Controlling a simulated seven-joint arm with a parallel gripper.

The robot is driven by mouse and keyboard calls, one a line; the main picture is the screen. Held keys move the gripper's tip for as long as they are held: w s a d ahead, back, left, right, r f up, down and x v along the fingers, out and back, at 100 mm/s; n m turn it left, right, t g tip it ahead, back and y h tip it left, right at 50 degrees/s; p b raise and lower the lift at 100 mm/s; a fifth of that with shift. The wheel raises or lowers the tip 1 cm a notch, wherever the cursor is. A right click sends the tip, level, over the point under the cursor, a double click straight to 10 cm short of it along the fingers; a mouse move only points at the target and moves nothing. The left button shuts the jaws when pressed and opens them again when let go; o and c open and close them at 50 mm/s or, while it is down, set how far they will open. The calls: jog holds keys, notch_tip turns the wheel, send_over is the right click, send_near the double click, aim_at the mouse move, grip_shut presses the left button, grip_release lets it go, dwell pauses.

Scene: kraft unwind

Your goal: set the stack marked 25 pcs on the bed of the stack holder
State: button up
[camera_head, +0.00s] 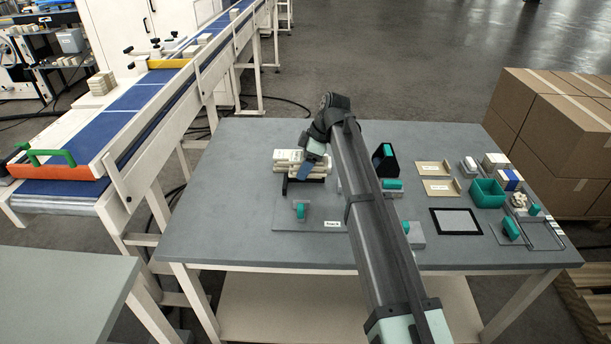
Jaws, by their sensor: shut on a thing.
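A pale cream stack of flat pieces (287,156) is at the left part of the grey table, at my gripper. A dark bracket (290,186) shows just below the stack, at the back of a grey base plate (285,222) with a teal part and a white label. This looks like the stack holder. I cannot tell whether the stack touches its bed.
My arm crosses the table's middle and hides part of it. To its right are a black holder with a teal part (385,158), tan trays (440,187), a black-framed pad (456,222) and a teal bin (487,193). The table's left front is clear. A conveyor (135,95) runs beyond the left edge.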

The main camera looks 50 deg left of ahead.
jog(key=shift+f, duration=0.15)
send_over(301, 192)
jog(key=d, duration=0.1)
jog(key=shift+w+f, duration=0.15)
jog(key=shift+f, duration=1.05)
jog(key=shift+w+f, duration=0.15)
jog(key=shift+f, duration=1)
jog(key=shift+f, duration=1.5)
dwell(0.8)
jog(key=o, duration=1)
jog(key=shift+o, duration=0.9)
jog(key=shift+w, duration=0.1)
jog(key=shift+c, duration=1.3)
jog(key=shift+o, duration=0.5)
